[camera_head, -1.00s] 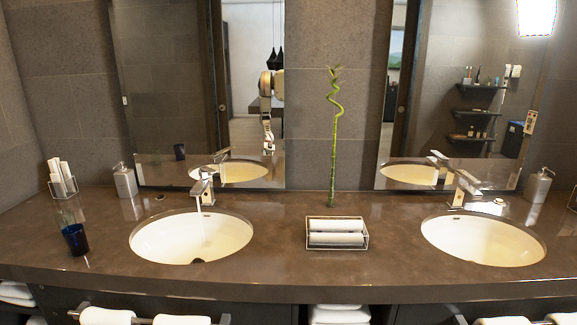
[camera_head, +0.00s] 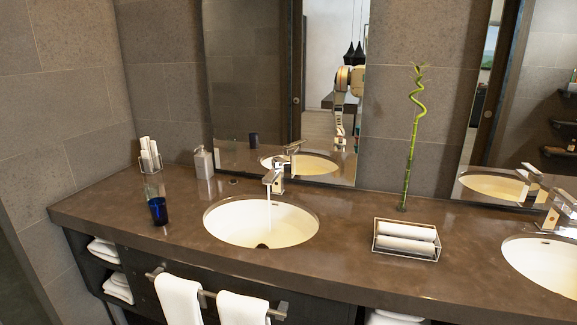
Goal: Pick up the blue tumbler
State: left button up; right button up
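The blue tumbler (camera_head: 158,211) stands upright on the brown vanity counter (camera_head: 120,222), to the left of the left sink and near the counter's front edge. It is dark blue glass. A clear glass-like shape (camera_head: 154,189) shows just behind it, too faint to tell fully. The tumbler's reflection shows in the left mirror. Neither of my grippers is in the view. Part of a robot arm shows as a reflection in the left mirror.
The left sink (camera_head: 235,222) has a faucet (camera_head: 274,178) with water running. A soap dispenser (camera_head: 203,163) and a holder with white rolls (camera_head: 149,156) stand behind the tumbler. A wire towel tray (camera_head: 405,241) and bamboo stalk (camera_head: 410,160) stand right. Towels (camera_head: 180,300) hang on the front bar.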

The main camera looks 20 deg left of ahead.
aim_at(157, 207)
jog(key=u, duration=1.35)
jog(key=i+j+z, duration=0.15)
jog(key=z, duration=1.15)
jog(key=j+z, duration=0.75)
jog(key=j, duration=0.15)
jog(key=j+z, duration=0.15)
jog(key=j, duration=0.35)
jog(key=k+j+z, duration=0.2)
jog(key=j, duration=0.3)
jog(key=k+j, duration=0.1)
jog(key=j, duration=0.4)
jog(key=k+j, duration=0.1)
jog(key=j, duration=0.35)
jog(key=i+z, duration=0.05)
